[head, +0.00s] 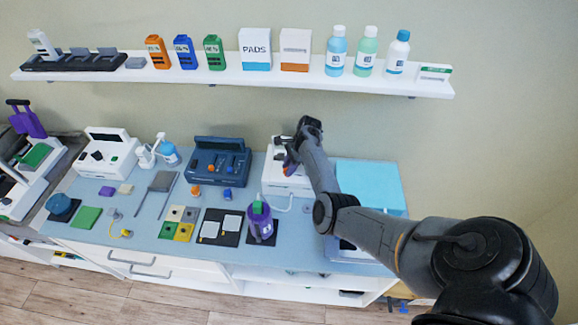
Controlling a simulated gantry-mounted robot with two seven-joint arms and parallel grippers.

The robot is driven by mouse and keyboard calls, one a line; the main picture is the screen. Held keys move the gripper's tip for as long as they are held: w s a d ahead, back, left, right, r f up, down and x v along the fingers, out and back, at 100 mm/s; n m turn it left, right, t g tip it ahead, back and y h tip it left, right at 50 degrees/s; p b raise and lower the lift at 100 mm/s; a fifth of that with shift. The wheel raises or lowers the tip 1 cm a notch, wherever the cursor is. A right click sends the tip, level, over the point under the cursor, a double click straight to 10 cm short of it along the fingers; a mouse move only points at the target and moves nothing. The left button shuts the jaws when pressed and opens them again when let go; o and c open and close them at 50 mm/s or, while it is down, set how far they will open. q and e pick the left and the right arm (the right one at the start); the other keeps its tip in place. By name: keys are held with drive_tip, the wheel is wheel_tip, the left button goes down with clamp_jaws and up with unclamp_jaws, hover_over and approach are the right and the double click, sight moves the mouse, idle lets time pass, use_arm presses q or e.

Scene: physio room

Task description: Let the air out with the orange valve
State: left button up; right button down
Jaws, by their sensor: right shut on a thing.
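My right gripper (291,165) is at the white device (279,182) at the back right of the table. It is shut on a small part there; a bit of orange and purple shows at the fingertips, and the gripper hides most of the part. I cannot tell for certain that this is the orange valve. A pale hose (285,197) runs from the front of the white device. A small orange knob-like piece (196,191) stands on the table in front of the blue case. My left gripper is not in view.
A shelf (230,77) with bottles and boxes hangs above. Small items crowd the table (150,228).

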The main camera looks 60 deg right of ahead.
drive_tip(key=n+g, duration=0.1)
drive_tip(key=n, duration=0.1)
drive_tip(key=shift+w+d+n+y, duration=0.1)
drive_tip(key=shift+n+y, duration=0.2)
drive_tip(key=shift+n, duration=0.1)
drive_tip(key=n+g+b, duration=0.1)
drive_tip(key=n, duration=0.1)
drive_tip(key=shift+n, duration=0.4)
drive_tip(key=n+g+b, duration=0.1)
drive_tip(key=n, duration=0.1)
drive_tip(key=n+g+b, duration=0.1)
drive_tip(key=n+b, duration=0.1)
drive_tip(key=n, duration=0.1)
drive_tip(key=shift+w+f, duration=0.1)
drive_tip(key=shift+w, duration=0.1)
drive_tip(key=shift+n+g+b, duration=0.3)
drive_tip(key=shift+n+b, duration=0.2)
drive_tip(key=shift+n, duration=0.4)
drive_tip(key=c, duration=1.2)
unclamp_jaws()
